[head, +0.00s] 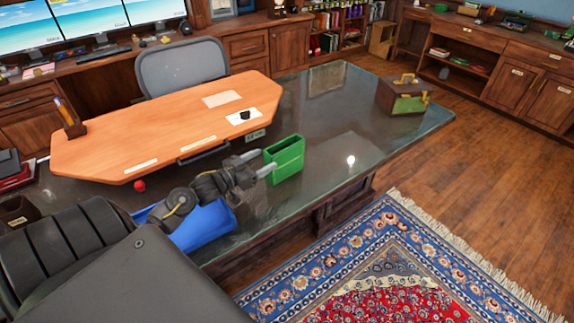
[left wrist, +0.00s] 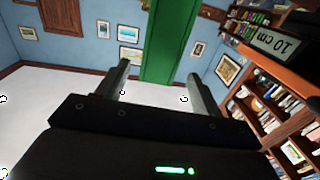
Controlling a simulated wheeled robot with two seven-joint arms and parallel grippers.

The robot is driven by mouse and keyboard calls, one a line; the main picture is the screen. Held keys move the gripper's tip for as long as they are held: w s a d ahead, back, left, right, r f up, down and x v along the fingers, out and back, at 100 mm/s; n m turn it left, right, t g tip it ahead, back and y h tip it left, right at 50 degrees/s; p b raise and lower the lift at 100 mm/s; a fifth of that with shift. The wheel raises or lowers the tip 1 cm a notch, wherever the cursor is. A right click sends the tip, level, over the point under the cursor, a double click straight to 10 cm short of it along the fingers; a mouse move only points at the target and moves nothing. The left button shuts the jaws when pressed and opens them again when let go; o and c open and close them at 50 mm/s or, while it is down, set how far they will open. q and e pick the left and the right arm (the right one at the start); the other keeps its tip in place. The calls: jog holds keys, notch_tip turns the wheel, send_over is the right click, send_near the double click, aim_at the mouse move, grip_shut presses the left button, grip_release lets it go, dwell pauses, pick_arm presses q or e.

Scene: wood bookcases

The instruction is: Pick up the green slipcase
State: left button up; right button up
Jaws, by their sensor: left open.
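The green slipcase (head: 289,153) is an open-topped green box standing upright on the dark desk top (head: 330,110), at the edge of the orange-brown board. My left gripper (head: 268,161) is open at its left side, fingers pointing at it. In the left wrist view the slipcase (left wrist: 168,40) is a green upright band ahead of the open fingers (left wrist: 158,72), nearer the right finger. I cannot tell whether the fingertips touch it or reach around it. My right gripper is not in view.
A blue container (head: 208,226) lies below my left forearm. A red ball (head: 139,185) and a pen holder (head: 72,128) are left. A small "10 cm" sign (head: 256,134) is close behind the slipcase. A brown-green box (head: 402,96) stands far right; desk between is clear.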

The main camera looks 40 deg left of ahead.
aim_at(285, 160)
pick_arm(q)
jog(key=shift+w+r, duration=0.15)
jog(key=shift+w, duration=0.4)
jog(key=shift+w+d+p, duration=0.15)
jog(key=shift+w+p, duration=0.15)
jog(key=shift+w, duration=0.2)
jog(key=shift+w+d, duration=0.1)
jog(key=shift+w, duration=0.2)
jog(key=p+x, duration=0.1)
jog(key=x, duration=0.3)
jog(key=shift+w+d, duration=0.2)
jog(key=shift+w, duration=0.05)
jog(key=shift+s, duration=0.1)
jog(key=shift+c, duration=0.8)
jog(key=c, duration=1.3)
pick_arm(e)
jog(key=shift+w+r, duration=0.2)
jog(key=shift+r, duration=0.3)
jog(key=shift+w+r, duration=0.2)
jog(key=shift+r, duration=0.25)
